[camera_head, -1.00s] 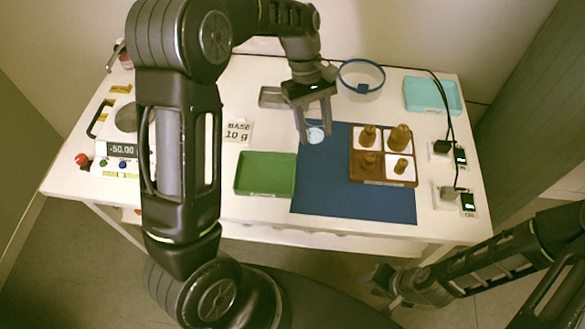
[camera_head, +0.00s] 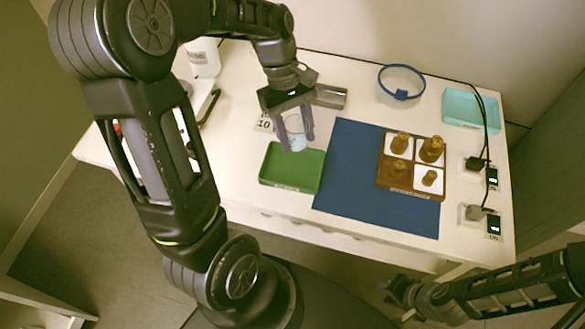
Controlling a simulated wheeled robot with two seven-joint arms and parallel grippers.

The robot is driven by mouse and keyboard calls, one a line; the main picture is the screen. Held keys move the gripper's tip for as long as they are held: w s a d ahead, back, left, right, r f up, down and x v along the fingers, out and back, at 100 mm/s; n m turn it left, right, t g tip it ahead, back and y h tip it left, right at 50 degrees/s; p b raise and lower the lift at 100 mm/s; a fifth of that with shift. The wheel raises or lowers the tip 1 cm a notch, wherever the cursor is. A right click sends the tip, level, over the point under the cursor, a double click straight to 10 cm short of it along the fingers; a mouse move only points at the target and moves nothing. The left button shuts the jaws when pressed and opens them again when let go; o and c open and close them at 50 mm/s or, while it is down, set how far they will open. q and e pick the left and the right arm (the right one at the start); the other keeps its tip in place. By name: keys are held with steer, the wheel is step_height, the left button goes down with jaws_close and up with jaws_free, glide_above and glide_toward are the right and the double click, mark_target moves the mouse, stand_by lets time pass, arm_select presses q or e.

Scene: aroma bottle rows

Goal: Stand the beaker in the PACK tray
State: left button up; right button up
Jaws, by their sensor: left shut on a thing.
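My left gripper (camera_head: 290,138) points down and is shut on the beaker (camera_head: 296,130), a small clear vessel with a pale blue tint. The beaker looks upright between the fingers, over or just behind the far edge of the green tray (camera_head: 291,186). I cannot tell its exact height above the table. The green tray is empty, with a small label on its front rim too small to read. A teal tray (camera_head: 470,108) stands at the back right. No PACK label is readable on either tray. My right gripper (camera_head: 394,291) is low in front of the table, its fingers unclear.
A blue mat (camera_head: 350,190) lies right of the green tray. On it stands a brown divided box (camera_head: 411,193) with several amber bottles. A blue ring (camera_head: 401,82) lies at the back. Cabled devices (camera_head: 480,165) line the right edge. A metal block (camera_head: 330,96) is behind my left gripper.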

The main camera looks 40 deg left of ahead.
arm_select(q)
steer(key=shift+s+a, duration=0.2)
steer(key=shift+s, duration=0.3)
steer(key=shift+f, duration=0.1)
glide_above(296, 174)
steer(key=a, duration=0.1)
steer(key=f, duration=0.6)
steer(key=shift+w+a, duration=0.2)
steer(key=shift+w, duration=0.1)
steer(key=shift+f, duration=0.15)
steer(key=shift+f, duration=1.75)
steer(key=shift+f, duration=0.15)
steer(key=o, duration=1.4)
